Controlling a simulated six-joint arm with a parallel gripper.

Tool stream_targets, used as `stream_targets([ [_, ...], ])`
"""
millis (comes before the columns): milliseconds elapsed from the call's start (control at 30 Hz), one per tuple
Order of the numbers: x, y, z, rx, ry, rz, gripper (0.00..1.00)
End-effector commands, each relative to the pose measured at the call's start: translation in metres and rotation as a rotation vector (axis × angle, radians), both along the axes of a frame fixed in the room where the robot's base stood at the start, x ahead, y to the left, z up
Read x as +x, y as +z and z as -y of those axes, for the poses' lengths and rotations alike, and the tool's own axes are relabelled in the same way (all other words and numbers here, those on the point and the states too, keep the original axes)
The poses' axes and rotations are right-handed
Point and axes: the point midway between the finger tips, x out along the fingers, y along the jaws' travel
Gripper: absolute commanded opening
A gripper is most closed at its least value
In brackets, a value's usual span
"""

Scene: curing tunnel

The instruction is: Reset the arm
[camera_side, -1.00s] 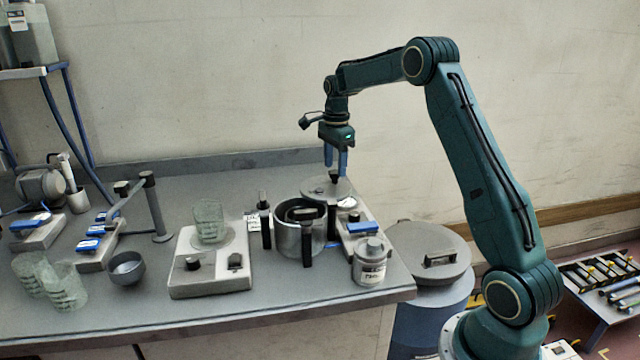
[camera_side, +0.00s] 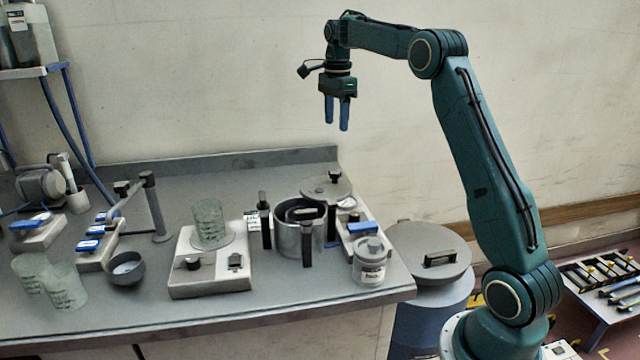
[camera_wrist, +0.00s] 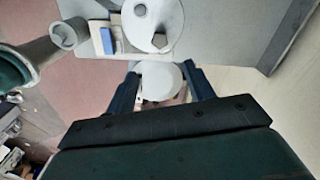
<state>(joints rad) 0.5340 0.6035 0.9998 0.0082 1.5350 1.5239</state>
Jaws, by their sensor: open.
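My gripper (camera_side: 337,128) is open and empty, its two blue fingers pointing down, high above the back right of the bench. In the wrist view my gripper (camera_wrist: 160,88) also shows open with nothing between its fingertips. A round grey lid with a black knob (camera_side: 322,189) lies below my gripper, behind the pot (camera_side: 289,240). The wrist view shows a round lid-like disc with a knob (camera_wrist: 150,17) at the top.
The grey bench (camera_side: 130,310) holds a white plate unit with a glass beaker (camera_side: 209,222), a labelled jar (camera_side: 370,263), a dark bowl (camera_side: 126,267) and two beakers at left. A lidded drum (camera_side: 432,255) stands right of the bench. The air around my gripper is clear.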

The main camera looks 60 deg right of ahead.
Motion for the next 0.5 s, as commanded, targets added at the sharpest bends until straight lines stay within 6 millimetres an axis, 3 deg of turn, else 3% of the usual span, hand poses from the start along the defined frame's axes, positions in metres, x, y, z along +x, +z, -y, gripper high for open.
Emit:
stream_targets([
  [500,-0.0009,0.0044,-0.0042,-0.002,0.019,0.004,0.53],
])
